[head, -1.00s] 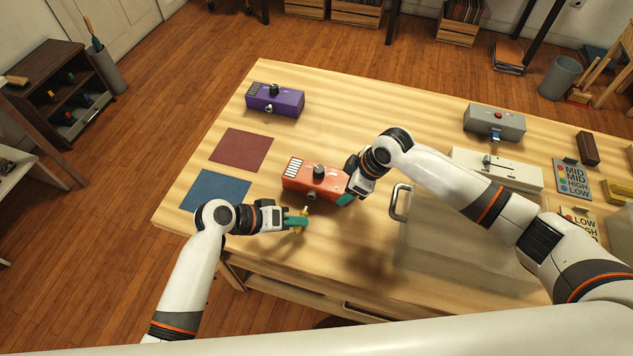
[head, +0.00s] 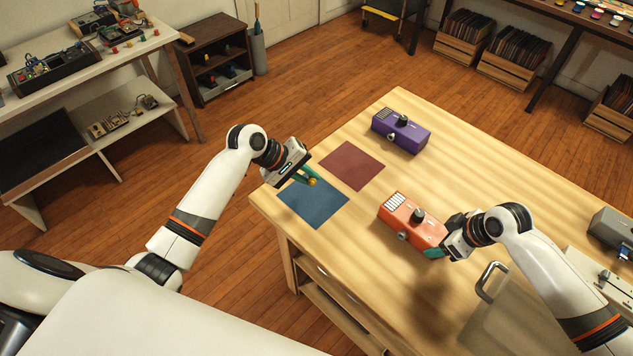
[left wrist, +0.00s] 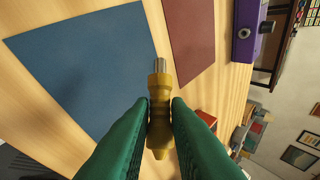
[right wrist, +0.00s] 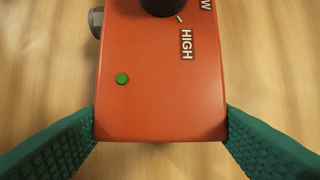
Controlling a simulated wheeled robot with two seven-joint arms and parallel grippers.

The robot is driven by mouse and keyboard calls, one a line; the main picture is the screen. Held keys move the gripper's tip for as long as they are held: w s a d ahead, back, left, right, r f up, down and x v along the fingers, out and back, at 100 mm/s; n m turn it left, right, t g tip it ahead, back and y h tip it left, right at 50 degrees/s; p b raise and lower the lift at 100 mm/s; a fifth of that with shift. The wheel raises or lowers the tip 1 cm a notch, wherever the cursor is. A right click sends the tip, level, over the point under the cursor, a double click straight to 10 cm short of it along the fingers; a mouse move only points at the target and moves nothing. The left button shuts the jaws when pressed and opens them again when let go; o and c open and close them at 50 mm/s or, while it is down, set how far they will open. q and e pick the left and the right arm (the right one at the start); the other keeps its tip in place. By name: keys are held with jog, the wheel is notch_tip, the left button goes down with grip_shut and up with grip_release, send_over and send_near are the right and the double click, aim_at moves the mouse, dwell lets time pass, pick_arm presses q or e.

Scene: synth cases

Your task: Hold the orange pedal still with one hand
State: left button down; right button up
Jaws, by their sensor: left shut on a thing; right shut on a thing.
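The orange pedal (head: 408,216) lies on the wooden table, with a black knob on top and a metal jack on its side. My right gripper (head: 437,253) is shut on its near right end. In the right wrist view, the green fingers press the two sides of the pedal (right wrist: 165,100), beside a green dot. My left gripper (head: 311,180) is shut on a yellow plug (left wrist: 159,115) with a metal tip. It holds the plug above the blue mat (head: 315,207), apart from the pedal.
A dark red mat (head: 352,166) lies beside the blue one. A purple pedal (head: 401,132) stands near the far table edge. A metal handle (head: 488,281) is close to my right arm, and a grey box (head: 613,232) is at the right. The table between mats and orange pedal is clear.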

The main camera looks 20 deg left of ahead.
pick_arm(q)
jog(key=shift+f, duration=2.6)
jog(key=c, duration=1.3)
grip_release()
jog(key=v, duration=1.2)
